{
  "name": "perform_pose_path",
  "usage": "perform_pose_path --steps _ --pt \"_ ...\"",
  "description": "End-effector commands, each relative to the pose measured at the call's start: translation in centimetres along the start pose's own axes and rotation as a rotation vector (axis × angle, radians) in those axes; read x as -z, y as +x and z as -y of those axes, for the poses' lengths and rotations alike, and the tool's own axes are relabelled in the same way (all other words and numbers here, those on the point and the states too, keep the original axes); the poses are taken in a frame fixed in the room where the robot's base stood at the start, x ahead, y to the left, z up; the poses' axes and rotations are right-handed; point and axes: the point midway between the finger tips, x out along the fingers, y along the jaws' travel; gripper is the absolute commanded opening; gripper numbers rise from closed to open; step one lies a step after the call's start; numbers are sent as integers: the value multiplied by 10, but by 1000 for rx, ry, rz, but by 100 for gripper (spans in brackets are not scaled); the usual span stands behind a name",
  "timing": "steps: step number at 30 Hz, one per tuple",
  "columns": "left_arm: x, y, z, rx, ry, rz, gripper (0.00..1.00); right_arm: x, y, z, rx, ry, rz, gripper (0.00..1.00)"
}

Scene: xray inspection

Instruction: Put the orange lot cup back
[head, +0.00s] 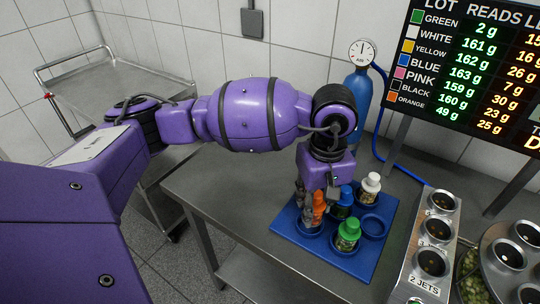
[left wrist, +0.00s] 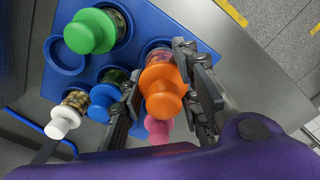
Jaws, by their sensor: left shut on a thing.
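The orange lot cup (head: 319,199) has an orange lid on a clear jar with contents. My left gripper (head: 314,207) is shut on it, with a dark finger on each side. In the left wrist view the orange lid (left wrist: 163,80) shows between the fingers (left wrist: 164,95). The cup is upright or nearly so at the front-left ring of the blue tray (head: 360,265). I cannot tell whether its base rests in the ring or is just above it. The fingers partly hide the jar in the head view. My right gripper is not in view.
Green (head: 347,234), blue (head: 341,203) and white (head: 370,188) cups stand close by in the tray. A pink cup (left wrist: 157,128) shows in the left wrist view. One ring (head: 373,226) is empty. A jet stand (head: 432,245) and blue gas bottle (head: 358,95) flank the tray.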

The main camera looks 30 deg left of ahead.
Motion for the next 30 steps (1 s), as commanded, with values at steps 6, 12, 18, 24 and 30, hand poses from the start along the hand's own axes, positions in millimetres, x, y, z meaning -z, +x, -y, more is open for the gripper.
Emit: perform_pose_path --steps 6,12,18,24,30 --pt "4 31 1 3 -2 1 0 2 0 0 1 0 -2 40" --pt "5 34 0 -1 0 -3 0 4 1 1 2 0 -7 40" --pt "4 38 0 -1 0 -3 0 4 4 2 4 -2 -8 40" --pt "4 37 -1 -2 0 -3 49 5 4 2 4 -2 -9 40" --pt "4 37 -1 -2 1 -3 49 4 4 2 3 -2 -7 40"
